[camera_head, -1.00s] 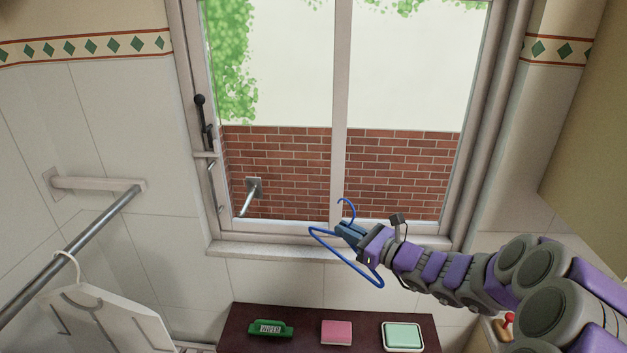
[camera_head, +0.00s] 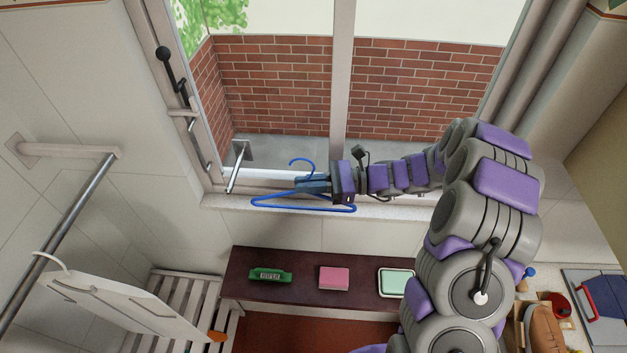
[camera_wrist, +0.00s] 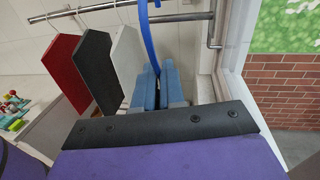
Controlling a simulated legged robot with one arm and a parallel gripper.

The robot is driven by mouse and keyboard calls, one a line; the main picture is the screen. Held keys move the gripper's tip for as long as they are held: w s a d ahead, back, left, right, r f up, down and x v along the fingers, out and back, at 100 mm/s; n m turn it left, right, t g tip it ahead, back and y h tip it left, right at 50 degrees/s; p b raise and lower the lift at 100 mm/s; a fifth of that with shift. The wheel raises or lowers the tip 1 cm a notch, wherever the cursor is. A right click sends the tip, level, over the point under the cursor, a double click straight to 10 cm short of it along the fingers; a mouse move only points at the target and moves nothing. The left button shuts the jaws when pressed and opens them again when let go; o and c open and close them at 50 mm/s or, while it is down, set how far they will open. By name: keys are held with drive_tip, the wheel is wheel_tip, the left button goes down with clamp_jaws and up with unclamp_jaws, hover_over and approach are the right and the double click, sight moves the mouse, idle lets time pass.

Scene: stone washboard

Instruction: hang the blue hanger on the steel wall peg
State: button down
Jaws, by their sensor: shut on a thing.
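The blue hanger (camera_head: 290,207) is held in my gripper (camera_head: 312,186) in front of the window sill, with its hook up and its long bar level. My gripper is shut on it. In the wrist view, the blue hanger (camera_wrist: 148,35) rises as a band from between the fingers of my gripper (camera_wrist: 152,80). The steel wall peg (camera_head: 238,168) is a short metal rod at the lower left corner of the window. The hanger's hook is to the right of the peg, with a gap between them in the picture. The depth between them is hard to tell.
A steel rail (camera_head: 70,220) on the left carries a white hanging board (camera_head: 110,298). A dark shelf (camera_head: 300,300) below the window holds a green box (camera_head: 270,275), a pink block (camera_head: 334,278) and a pale green soap dish (camera_head: 392,283). The window handle (camera_head: 172,70) juts out at the left.

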sight(280, 193)
drive_tip(key=a, duration=0.6)
drive_tip(key=shift+w+a+f, duration=0.1)
drive_tip(key=shift+w+f, duration=0.05)
drive_tip(key=shift+f, duration=0.05)
drive_tip(key=shift+a+b, duration=0.25)
drive_tip(key=shift+b, duration=0.05)
drive_tip(key=shift+w+d+r, duration=0.1)
drive_tip(key=shift+d, duration=0.05)
drive_tip(key=shift+a, duration=0.4)
drive_tip(key=a, duration=0.5)
drive_tip(key=shift+w+a+b, duration=0.15)
drive_tip(key=shift+a+b, duration=0.05)
drive_tip(key=shift+b, duration=0.1)
drive_tip(key=shift+w+a, duration=0.1)
drive_tip(key=shift+a, duration=0.05)
